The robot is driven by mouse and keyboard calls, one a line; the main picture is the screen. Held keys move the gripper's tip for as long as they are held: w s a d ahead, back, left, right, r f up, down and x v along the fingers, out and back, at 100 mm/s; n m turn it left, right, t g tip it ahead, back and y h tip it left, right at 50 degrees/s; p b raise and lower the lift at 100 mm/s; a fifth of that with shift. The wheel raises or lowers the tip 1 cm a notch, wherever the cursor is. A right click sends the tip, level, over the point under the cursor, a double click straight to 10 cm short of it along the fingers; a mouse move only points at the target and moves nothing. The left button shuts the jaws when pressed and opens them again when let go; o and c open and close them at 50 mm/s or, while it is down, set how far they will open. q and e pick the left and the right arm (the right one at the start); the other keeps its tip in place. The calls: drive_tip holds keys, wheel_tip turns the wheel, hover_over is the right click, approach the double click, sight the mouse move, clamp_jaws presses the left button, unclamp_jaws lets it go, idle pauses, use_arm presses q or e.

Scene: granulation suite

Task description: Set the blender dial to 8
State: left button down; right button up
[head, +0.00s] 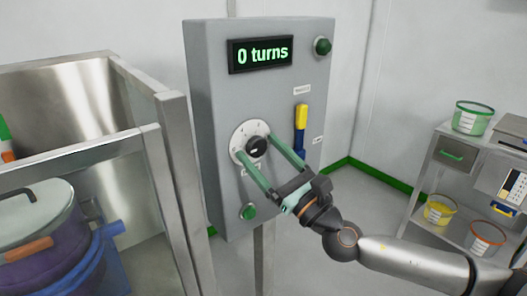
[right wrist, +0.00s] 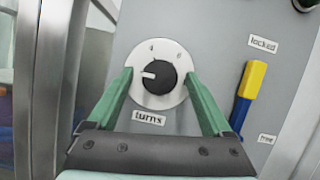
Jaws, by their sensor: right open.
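The dial is a black knob (head: 257,147) on a round white plate, on the front of a grey control box (head: 215,100). In the right wrist view the knob (right wrist: 160,77) has a white mark pointing left. Small numbers stand on the plate's upper part, too small to read surely, and a label below says "turns". The display (head: 262,53) reads "0 turns". My right gripper (head: 254,145) is open, its green fingers on either side of the knob. They look apart from the knob, but whether either touches it I cannot tell. My left gripper is out of view.
A yellow and blue lever (head: 301,128) stands right of the dial, between labels "locked" and a lower one. Green buttons (head: 323,46) (head: 248,211) sit at the box's top right and bottom. A steel frame (head: 170,150) stands close on the left; a shelf cart (head: 445,185) stands right.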

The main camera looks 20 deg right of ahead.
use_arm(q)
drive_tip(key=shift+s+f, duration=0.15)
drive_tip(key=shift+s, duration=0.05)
use_arm(e)
drive_tip(key=shift+c, duration=0.3)
drive_tip(key=c, duration=0.3)
clamp_jaws()
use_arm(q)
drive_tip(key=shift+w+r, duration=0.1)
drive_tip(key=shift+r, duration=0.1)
